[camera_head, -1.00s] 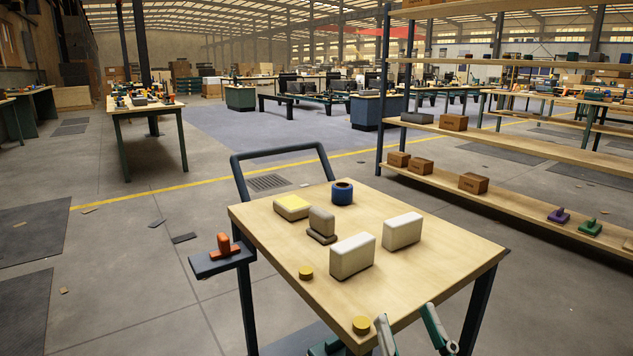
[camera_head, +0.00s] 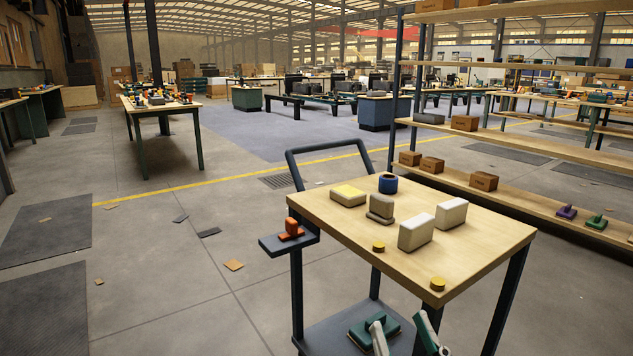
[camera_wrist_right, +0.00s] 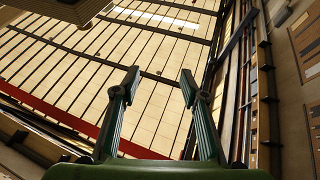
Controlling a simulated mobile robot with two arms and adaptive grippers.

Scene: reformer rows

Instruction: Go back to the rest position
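My right gripper (camera_head: 399,315) shows at the bottom of the head view, in front of the cart. In the right wrist view, its two green fingers (camera_wrist_right: 161,80) stand apart with nothing between them, and the camera faces the roof. My left gripper is not in view. The wooden-topped cart (camera_head: 460,232) stands just ahead, apart from me as far as I can tell.
Shelves (camera_head: 520,189) stand right. Floor at left is mostly open.

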